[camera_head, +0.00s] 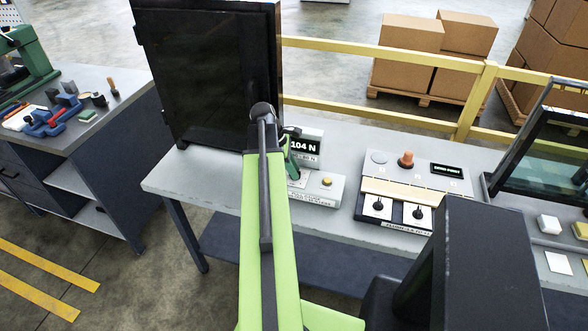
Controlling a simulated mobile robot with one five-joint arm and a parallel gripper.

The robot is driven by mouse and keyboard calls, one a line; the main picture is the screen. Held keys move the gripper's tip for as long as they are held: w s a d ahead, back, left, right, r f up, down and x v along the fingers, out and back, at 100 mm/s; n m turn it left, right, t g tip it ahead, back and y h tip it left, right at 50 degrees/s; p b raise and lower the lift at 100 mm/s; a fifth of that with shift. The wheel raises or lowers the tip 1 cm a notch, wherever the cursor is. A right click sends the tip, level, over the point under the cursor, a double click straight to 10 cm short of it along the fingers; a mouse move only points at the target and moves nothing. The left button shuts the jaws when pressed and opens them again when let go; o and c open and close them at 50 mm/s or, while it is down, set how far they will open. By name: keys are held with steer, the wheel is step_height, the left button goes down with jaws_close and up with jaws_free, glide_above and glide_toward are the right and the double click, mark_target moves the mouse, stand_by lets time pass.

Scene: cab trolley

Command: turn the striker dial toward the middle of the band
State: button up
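My lime-green arm reaches up the middle of the head view and bends at a dark joint in front of a black-framed panel. A dark green and black piece beside the arm there may be part of my gripper. Its fingertips, and any contact with the unit, cannot be made out.
The black-framed panel (205,75) stands upright at the bench's left end. A control box (450,187) with two black knobs is to the right, then a dark screen (550,150). A yellow rail (385,52) runs behind. A tool bench (75,80) is left.

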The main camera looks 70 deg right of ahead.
steer(key=shift+o, duration=0.4)
steer(key=shift+r, duration=0.1)
steer(key=shift+r+p, duration=0.4)
steer(key=shift+p, duration=0.1)
step_height(320, 180, up, 4)
steer(key=p, duration=0.3)
steer(key=shift+f+p, duration=0.2)
steer(key=shift+p, duration=0.1)
steer(key=s+a+r+p, duration=0.2)
steer(key=s+r+p, duration=0.4)
steer(key=s, duration=0.5)
steer(key=shift+s+r, duration=0.2)
steer(key=shift+s, duration=0.05)
